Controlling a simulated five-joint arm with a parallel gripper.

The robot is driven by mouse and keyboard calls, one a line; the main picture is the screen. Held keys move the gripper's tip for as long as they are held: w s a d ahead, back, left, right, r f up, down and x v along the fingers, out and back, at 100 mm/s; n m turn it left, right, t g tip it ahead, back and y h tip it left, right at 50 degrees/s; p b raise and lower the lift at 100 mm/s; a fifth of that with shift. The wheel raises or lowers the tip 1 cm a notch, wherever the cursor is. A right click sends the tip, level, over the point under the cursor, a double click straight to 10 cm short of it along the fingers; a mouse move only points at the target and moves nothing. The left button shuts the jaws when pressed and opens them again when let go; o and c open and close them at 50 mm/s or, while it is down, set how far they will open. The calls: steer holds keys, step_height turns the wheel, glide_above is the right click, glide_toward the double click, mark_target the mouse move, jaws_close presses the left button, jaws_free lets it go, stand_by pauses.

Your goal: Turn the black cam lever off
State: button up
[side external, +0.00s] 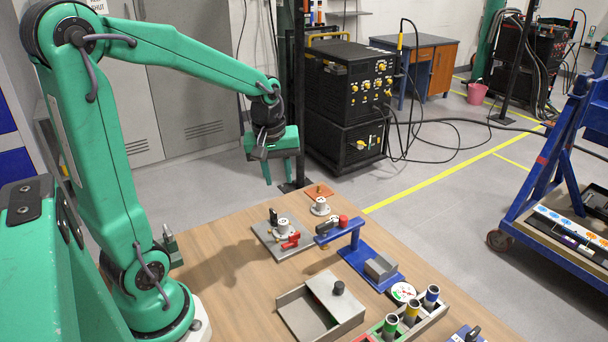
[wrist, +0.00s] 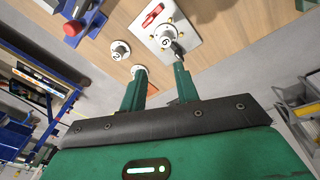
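The black cam lever (side external: 274,216) stands upright at the back of a grey plate (side external: 263,232), beside a round white hub (side external: 284,229). A red lever (side external: 291,241) lies at the front of the same plate. In the wrist view the plate (wrist: 190,20) carries the white hub (wrist: 165,36), the red lever (wrist: 153,14) and a dark lever (wrist: 177,48) close to the right fingertip. My gripper (side external: 279,183) hangs in the air above the back of the table. Its fingers (wrist: 158,76) are apart with nothing between them. I cannot tell the lever's exact angle.
A second white hub (side external: 320,208) stands by an orange plate (side external: 318,191) behind. A blue stand (side external: 372,266) with red and black parts is right of the grey plate. A grey box (side external: 308,318) and colored cylinders (side external: 411,313) are in front.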

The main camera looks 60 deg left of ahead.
mark_target(273, 211)
steer(key=a+f+n, duration=0.2)
steer(key=w+a+f+n+g, duration=0.1)
steer(key=a+f+n, duration=0.1)
steer(key=a, duration=0.1)
steer(key=w+a+f+n, duration=0.1)
steer(key=a+f, duration=0.1)
steer(key=f, duration=0.1)
steer(key=shift+a+f+n+g+h, duration=0.1)
steer(key=shift+a+n+g+h, duration=0.2)
steer(key=shift+n+g, duration=0.1)
steer(key=shift+d, duration=0.1)
steer(key=shift+f, duration=3.9)
jaws_close()
